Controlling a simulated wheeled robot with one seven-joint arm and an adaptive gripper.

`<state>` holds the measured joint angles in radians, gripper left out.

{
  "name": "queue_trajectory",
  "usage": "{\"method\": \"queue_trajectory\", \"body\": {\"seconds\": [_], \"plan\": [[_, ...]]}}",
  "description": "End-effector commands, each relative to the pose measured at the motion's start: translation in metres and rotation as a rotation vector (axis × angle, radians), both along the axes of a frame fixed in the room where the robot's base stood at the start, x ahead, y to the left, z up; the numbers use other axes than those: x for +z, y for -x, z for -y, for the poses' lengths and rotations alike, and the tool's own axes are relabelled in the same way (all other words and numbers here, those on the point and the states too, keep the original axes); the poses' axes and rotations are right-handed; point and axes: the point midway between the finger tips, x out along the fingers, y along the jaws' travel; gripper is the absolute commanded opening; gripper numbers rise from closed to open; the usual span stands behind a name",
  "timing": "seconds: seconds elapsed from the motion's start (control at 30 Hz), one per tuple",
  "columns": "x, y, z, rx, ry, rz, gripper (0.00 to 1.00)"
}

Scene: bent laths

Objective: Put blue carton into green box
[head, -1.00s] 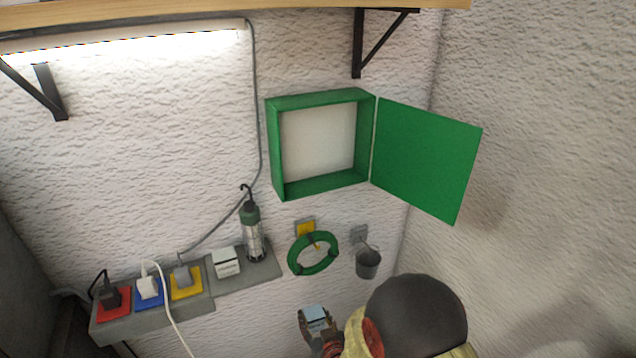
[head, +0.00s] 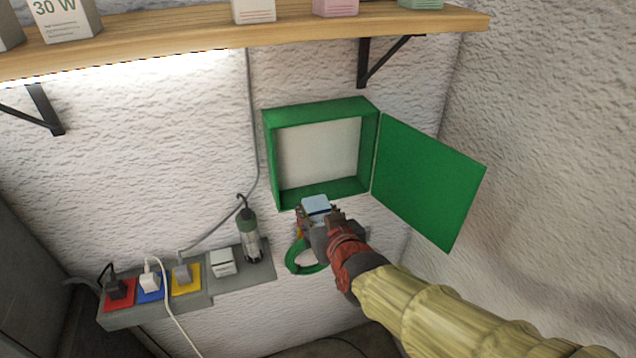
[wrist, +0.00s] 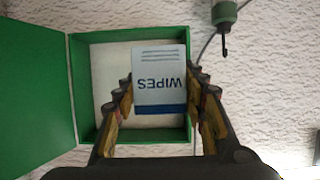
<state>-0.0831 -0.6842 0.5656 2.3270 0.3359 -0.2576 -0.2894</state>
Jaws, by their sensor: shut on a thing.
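The blue carton (head: 316,205), pale blue on top in the head view, is held in my gripper (head: 318,217). In the wrist view the carton (wrist: 160,78) shows a pale face with the word WIPES upside down and a dark blue band. The gripper fingers (wrist: 160,112) are shut on its two sides. The green box (head: 270,160) is fixed on the wall, its door (head: 430,180) open to the right and its inside empty. The carton is just in front of and below the box's lower edge in the head view. In the wrist view the box (wrist: 86,85) lies behind the carton.
A wooden shelf (head: 200,38) with several cartons runs above the box. A cable runs up the wall left of the box.

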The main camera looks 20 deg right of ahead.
Motion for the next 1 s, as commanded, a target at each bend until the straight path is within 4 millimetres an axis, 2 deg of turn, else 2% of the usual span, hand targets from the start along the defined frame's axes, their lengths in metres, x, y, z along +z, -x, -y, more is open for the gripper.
{"method": "queue_trajectory", "body": {"seconds": [0.07,0.17,0.8,0.93,1.0], "plan": [[0.004,-0.003,-0.001,0.003,0.001,-0.001,0.16],[0.002,-0.020,-0.001,0.003,0.001,-0.004,0.16],[0.003,-0.171,-0.001,0.003,0.001,-0.002,0.16],[0.004,-0.195,-0.001,0.003,0.001,-0.001,0.16],[-0.008,-0.194,-0.001,0.003,0.001,-0.005,0.16]]}}
